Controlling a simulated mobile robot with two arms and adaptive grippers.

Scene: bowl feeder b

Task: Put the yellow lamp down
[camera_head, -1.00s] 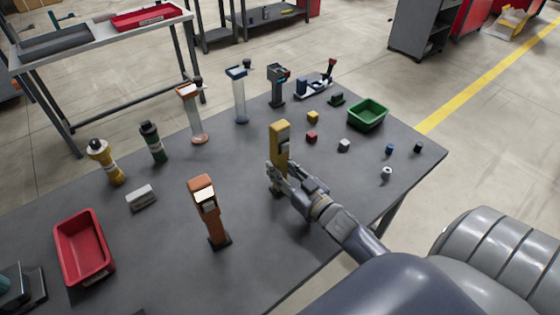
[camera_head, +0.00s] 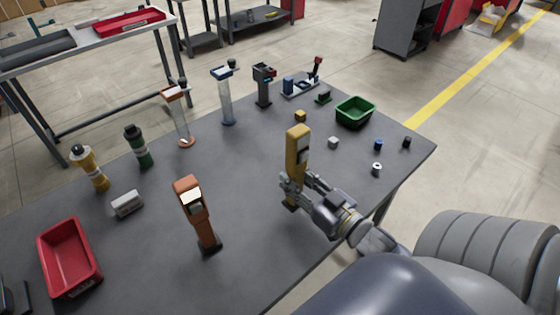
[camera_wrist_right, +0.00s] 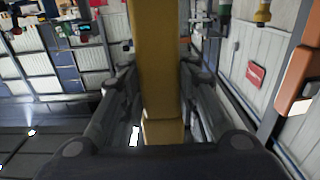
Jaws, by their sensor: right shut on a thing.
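The yellow lamp (camera_head: 297,150) is upright over the right-hand part of the dark table (camera_head: 250,245). My right gripper (camera_head: 291,188) is shut around its lower part. The lamp's base shows just below the fingers; I cannot tell whether it touches the table. In the right wrist view the lamp (camera_wrist_right: 160,70) fills the middle, between the two fingers of my gripper (camera_wrist_right: 160,110). My left gripper is not in view.
An orange lamp (camera_head: 196,215) stands to the left, apart from the yellow one. A red bin (camera_head: 68,258) is at the left, a green bin (camera_head: 355,112) at the back right. Small blocks, such as a white one (camera_head: 333,142), lie behind the gripper. Table between the lamps is clear.

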